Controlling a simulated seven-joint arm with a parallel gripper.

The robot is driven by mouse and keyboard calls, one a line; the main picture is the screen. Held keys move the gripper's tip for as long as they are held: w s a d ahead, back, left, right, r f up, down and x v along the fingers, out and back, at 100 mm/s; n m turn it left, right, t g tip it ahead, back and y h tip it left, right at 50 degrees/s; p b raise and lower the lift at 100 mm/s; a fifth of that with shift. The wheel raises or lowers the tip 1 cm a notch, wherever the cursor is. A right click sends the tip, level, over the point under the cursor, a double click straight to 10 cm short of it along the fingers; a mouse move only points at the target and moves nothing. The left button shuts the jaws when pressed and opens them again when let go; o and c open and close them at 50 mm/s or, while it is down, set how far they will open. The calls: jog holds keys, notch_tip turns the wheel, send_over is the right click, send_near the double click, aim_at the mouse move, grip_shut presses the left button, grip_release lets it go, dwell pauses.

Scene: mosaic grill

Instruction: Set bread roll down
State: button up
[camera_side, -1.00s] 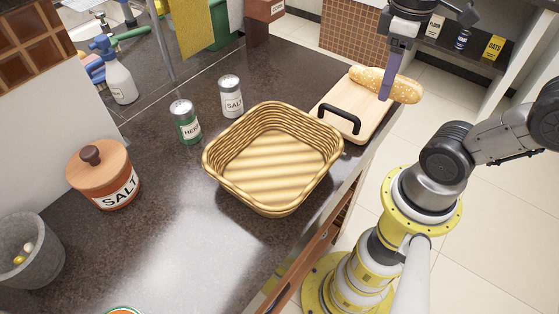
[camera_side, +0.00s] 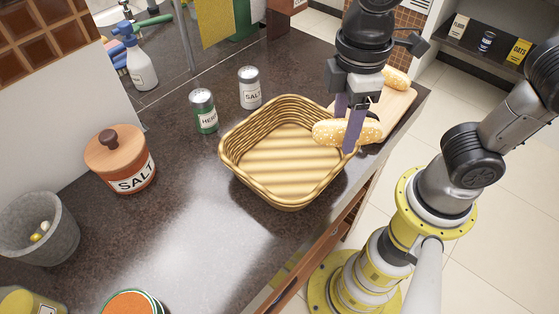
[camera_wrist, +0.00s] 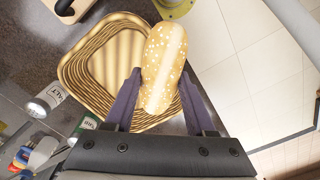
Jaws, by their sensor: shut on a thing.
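My gripper (camera_side: 347,141) is shut on a seeded bread roll (camera_side: 325,132), gripped across its middle by the purple fingers. In the side view the roll lies level in front of the right rim of the wicker basket (camera_side: 240,176), seemingly a little above it. In the wrist view the held roll (camera_wrist: 166,60) sits between the fingers and overlaps the right side of the basket (camera_wrist: 75,72). The basket interior that I can see is empty. A second roll (camera_side: 396,78) lies on the cutting board (camera_side: 395,108), partly hidden by my gripper.
A salt shaker (camera_side: 250,90) and a green herb shaker (camera_side: 204,112) stand behind the basket. A wooden-lidded salt jar (camera_side: 122,165) and a grey mortar (camera_side: 40,230) are at the left. The counter (camera_side: 190,235) in front of the basket is clear. Its edge runs along the right.

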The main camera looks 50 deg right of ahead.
send_near(270, 176)
jog(key=s+d+r, duration=0.2)
jog(key=s+d, duration=0.1)
jog(key=s, duration=0.1)
jog(key=w+f, duration=0.1)
jog(key=w+a+f, duration=0.1)
jog(key=a+f, duration=0.1)
jog(key=f, duration=0.1)
jog(key=shift+w+a, duration=0.1)
jog(key=shift+w, duration=0.3)
jog(key=shift+w+a+f, duration=0.35)
jog(key=shift+w+f, duration=0.2)
jog(key=shift+f, duration=1.7)
jog(key=shift+f, duration=0.2)
jog(key=o, duration=1.3)
jog(key=shift+o, duration=0.2)
jog(key=shift+r, duration=0.15)
